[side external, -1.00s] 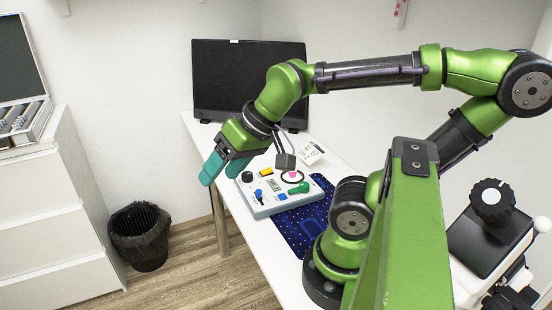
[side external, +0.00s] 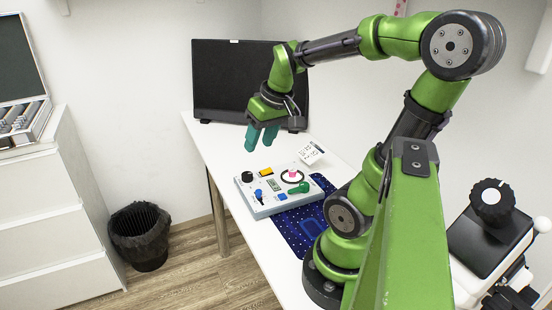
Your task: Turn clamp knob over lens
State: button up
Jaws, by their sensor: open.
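My gripper (side external: 260,146) has teal fingers that point down, parted and empty. In the picture it is just above the back edge of a light grey control box (side external: 272,211), apart from it. The box lies on the white table with several coloured controls on top. A black knob (side external: 247,177) sits at its back left corner. A larger black knob (side external: 491,200) with a white mark on top stands on a dark and white device at the right front, far from my gripper. No lens is clear to see, so I cannot tell which knob is the clamp knob.
The box also carries a green handle (side external: 299,188), a yellow button (side external: 266,172) and a pink piece (side external: 292,174) by a black ring. A dark blue mat (side external: 296,234) lies beside it. A black monitor (side external: 225,80) stands behind. The table's left strip is bare.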

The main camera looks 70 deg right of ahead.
aim_at(304, 185)
jog(key=s+d+f+n+g, duration=0.1)
jog(key=s+d+n+g, duration=0.3)
jog(key=s+d+n, duration=0.6)
jog(key=shift+m+y, duration=0.4)
jog(key=f, duration=0.5)
jog(key=w+f, duration=0.1)
jog(key=f, duration=1)
jog(key=shift+w+d+f, duration=0.15)
jog(key=shift+d+f, duration=0.05)
jog(key=shift+f, duration=0.1)
